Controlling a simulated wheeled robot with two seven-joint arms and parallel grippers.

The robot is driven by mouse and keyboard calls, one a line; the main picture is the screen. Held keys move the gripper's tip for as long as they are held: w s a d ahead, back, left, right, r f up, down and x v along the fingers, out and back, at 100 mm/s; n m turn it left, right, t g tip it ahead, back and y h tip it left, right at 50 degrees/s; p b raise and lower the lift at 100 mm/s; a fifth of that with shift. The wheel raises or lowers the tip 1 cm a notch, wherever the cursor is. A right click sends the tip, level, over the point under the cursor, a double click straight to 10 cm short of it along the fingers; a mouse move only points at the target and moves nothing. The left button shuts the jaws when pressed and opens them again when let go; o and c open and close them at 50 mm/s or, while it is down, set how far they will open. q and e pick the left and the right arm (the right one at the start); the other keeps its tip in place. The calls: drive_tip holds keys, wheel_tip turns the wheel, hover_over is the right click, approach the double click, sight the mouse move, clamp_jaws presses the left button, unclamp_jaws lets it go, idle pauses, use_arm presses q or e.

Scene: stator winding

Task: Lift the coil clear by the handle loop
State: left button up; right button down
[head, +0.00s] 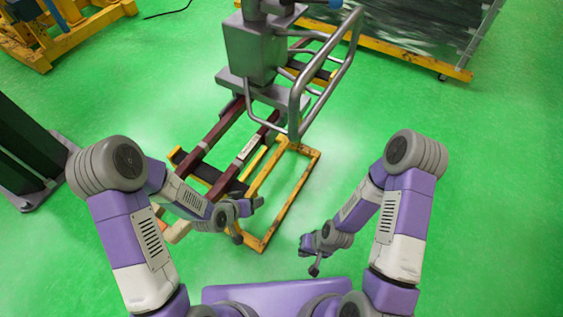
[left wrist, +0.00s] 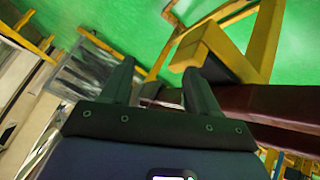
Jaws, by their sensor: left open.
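The coil, with long dark-red bars (head: 213,137), lies along a yellow frame in the middle of the head view. A dark-red bar (left wrist: 285,103) also shows at the right of the left wrist view. A grey tubular handle loop (head: 350,38) stands up beside the grey lifting head (head: 253,50), above the far end of the coil. My left gripper (head: 249,219) is open and empty near the frame's near end, well away from the loop. Its two spread fingers show in the left wrist view (left wrist: 160,68). My right gripper (head: 309,256) looks open and empty over the floor, right of the frame.
The yellow frame (head: 305,187) reaches toward me between my arms. A dark rack with a yellow base (head: 420,55) stands at the back right. Yellow equipment (head: 55,55) is at the back left, and a dark stand (head: 25,150) at the left. Green floor is clear at right.

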use_arm(q)
drive_tip(key=w+d+r+m+t+h+b, duration=0.3)
drive_tip(key=w+d+r+m+t+b, duration=0.1)
drive_tip(key=w+r, duration=0.25)
drive_tip(key=m+t+h+b, duration=0.2)
drive_tip(key=m+h+b, duration=0.1)
drive_tip(key=m+h, duration=0.15)
approach(289, 141)
drive_tip(key=shift+n, duration=0.35)
drive_tip(key=x, duration=0.4)
drive_tip(key=shift+w+f, duration=0.15)
drive_tip(key=shift+w+d, duration=0.2)
drive_tip(key=shift+d, duration=0.15)
drive_tip(key=b+x, duration=0.1)
drive_tip(key=x, duration=0.5)
drive_tip(key=shift+w+d, duration=0.2)
drive_tip(key=shift+w, duration=0.05)
use_arm(e)
wheel_tip(289, 141, down, 10)
use_arm(q)
clamp_jaws()
